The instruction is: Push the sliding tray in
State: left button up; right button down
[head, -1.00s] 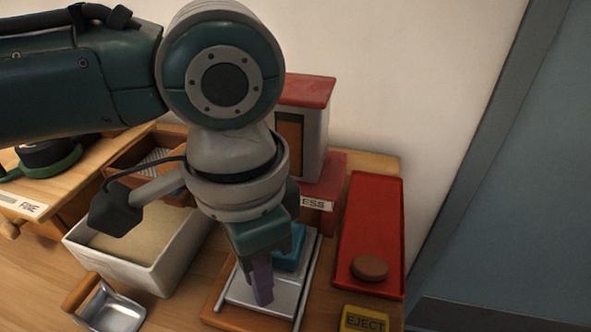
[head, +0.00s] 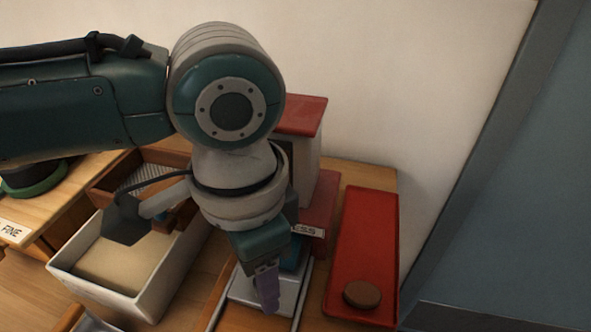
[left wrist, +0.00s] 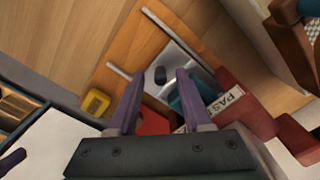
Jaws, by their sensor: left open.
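The sliding tray is a silver plate (head: 243,287) on two rails in front of the red and white press (head: 318,200). A teal block (head: 293,262) rides on it, close to the press front and partly hidden by my arm. My left gripper (head: 267,290) points down over the tray with its purple fingers. In the left wrist view, the fingers (left wrist: 157,98) are apart with nothing held between them. A dark knob (left wrist: 160,75) on the tray (left wrist: 178,62) appears between the fingertips; I cannot tell whether they touch it.
A red tray (head: 372,225) with a brown disc (head: 362,295) lies right of the press. A white bin (head: 152,300) stands at left. A yellow button (left wrist: 95,102) shows in the left wrist view. The wall rises behind.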

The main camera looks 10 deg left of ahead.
pick_arm(q)
jog(key=shift+r, duration=0.1)
notch_tip(320, 180, up, 10)
jog(key=p, duration=0.1)
jog(key=shift+p, duration=0.35)
